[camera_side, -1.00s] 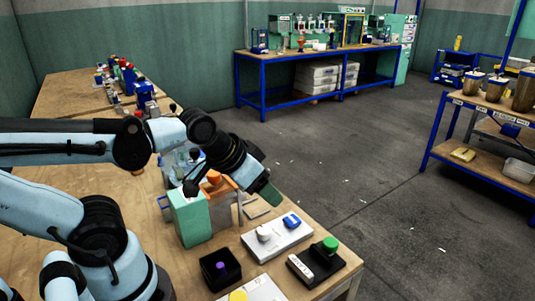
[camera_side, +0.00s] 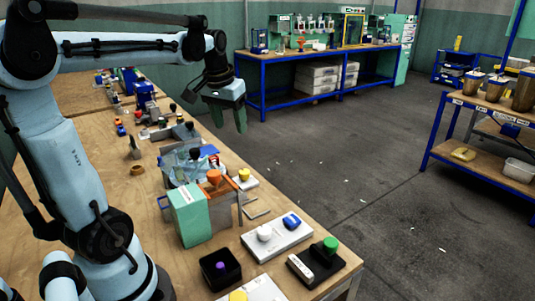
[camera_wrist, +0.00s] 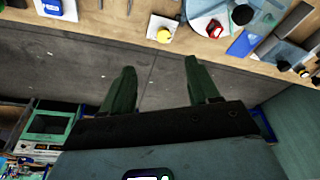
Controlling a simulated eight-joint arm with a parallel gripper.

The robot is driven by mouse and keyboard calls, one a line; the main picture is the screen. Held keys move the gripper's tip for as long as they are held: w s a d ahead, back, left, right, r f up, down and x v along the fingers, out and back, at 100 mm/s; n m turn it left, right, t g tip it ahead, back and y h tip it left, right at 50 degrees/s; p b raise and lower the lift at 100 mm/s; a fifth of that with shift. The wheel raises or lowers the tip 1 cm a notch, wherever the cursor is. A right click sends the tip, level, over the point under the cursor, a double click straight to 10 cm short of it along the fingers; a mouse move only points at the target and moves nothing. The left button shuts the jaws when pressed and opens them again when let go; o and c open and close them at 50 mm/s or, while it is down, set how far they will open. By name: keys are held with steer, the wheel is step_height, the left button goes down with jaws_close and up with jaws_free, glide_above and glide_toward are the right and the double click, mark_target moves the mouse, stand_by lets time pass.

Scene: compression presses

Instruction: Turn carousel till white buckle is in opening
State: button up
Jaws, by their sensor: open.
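What seems to be the carousel is a round, pale, partly see-through unit (camera_side: 183,163) with a dark knob, on the bench behind a green box. A round pale unit with a red spot, possibly the same one, shows at the top of the wrist view (camera_wrist: 207,12), cut by the frame edge. I cannot pick out the white buckle or the opening; they are too small or hidden. My gripper (camera_side: 229,122) is raised past the bench's right edge, fingers down. In the wrist view my gripper (camera_wrist: 160,68) is open, with only floor between its fingers.
Button boxes (camera_side: 278,238) line the near bench.

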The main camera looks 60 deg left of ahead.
mark_target(194, 150)
steer(key=s+a+n+g+h, duration=0.15)
steer(key=s+a+n, duration=0.3)
steer(key=a, duration=1.05)
steer(key=shift+m+g, duration=0.45)
steer(key=f, duration=1.2)
steer(key=shift+s+d+f, duration=0.1)
steer(key=shift+s+d, duration=0.05)
steer(key=shift+s, duration=0.15)
steer(key=shift+c, duration=0.3)
jaws_close()
